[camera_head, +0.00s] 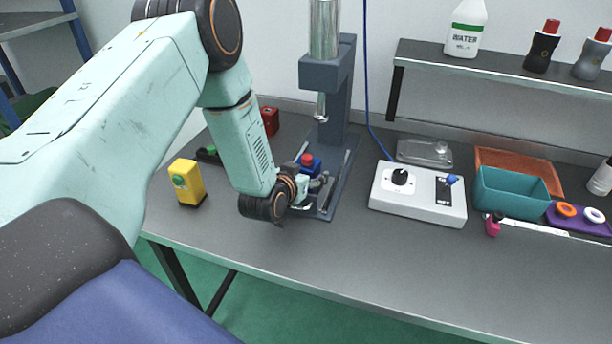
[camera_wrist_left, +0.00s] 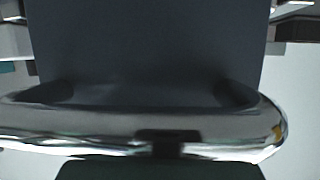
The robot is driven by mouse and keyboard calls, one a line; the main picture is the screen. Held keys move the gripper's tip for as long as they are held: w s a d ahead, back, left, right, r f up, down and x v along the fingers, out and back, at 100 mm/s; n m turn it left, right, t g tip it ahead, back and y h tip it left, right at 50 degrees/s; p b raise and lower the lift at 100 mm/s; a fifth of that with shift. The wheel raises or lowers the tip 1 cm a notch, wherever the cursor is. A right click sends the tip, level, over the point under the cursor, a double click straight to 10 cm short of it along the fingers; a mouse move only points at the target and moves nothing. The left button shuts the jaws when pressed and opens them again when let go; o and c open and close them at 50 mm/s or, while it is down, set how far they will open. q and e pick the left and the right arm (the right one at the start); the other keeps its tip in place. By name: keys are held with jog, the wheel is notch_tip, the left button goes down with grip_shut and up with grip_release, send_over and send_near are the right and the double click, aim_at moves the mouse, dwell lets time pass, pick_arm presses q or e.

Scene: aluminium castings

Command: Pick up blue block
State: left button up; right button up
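A small blue block (camera_head: 307,158) shows at the press, just behind my left wrist in the head view. My left gripper (camera_head: 316,187) points right, low over the press base, close in front of the blue and red parts. Its fingers are small and partly hidden, so I cannot tell whether they are open or touch anything. My right gripper is in neither view.
A grey press (camera_head: 340,110) stands behind my left gripper. A yellow box with a green button (camera_head: 188,183) is left. A white control box (camera_head: 418,194), a teal bin (camera_head: 510,194) and a brown tray (camera_head: 518,160) are right. The front middle of the bench (camera_head: 330,255) is clear.

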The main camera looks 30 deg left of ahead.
pick_arm(q)
jog(key=shift+d+r, duration=0.1)
jog(key=shift+d, duration=0.15)
jog(key=c, duration=0.4)
jog(key=shift+s+a, duration=0.1)
jog(key=shift+a, duration=0.1)
jog(key=c, duration=0.5)
jog(key=shift+d, duration=0.1)
jog(key=c, duration=0.3)
jog(key=shift+c, duration=0.2)
